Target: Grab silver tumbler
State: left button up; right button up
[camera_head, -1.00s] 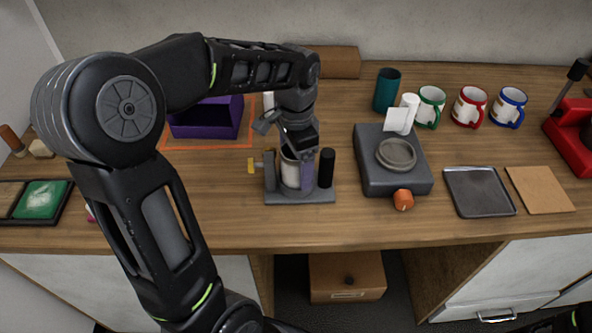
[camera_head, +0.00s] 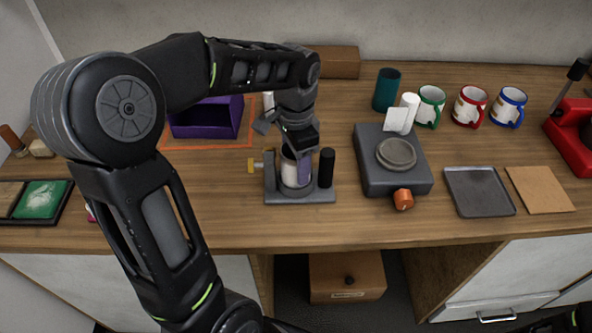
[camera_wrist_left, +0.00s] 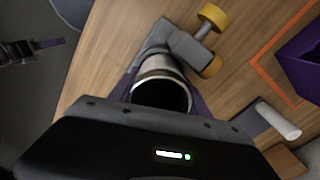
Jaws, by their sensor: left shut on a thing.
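The silver tumbler (camera_head: 289,172) is upright in a grey press-like stand (camera_head: 284,198) at the middle front of the bench. In the left wrist view its shiny rim and dark open mouth (camera_wrist_left: 162,95) face the camera. My left gripper (camera_head: 299,158) reaches down from above and is shut on the tumbler, with a purple-grey finger along its right side. The gripper body hides part of the tumbler's top. In the left wrist view, a dark gripper with a purplish finger, seemingly my right one (camera_wrist_left: 45,45), shows at the upper left; its jaw state is unclear.
A grey scale-like device (camera_head: 415,180) is to the right. A purple bin (camera_head: 205,125) lies behind left. Mugs stand at the back right.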

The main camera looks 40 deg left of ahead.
pick_arm(q)
grip_shut()
jog(key=shift+r, duration=0.1)
jog(key=shift+r, duration=0.8)
notch_tip(320, 180, up, 16)
jog(key=p, duration=0.7)
jog(key=shift+r, duration=0.15)
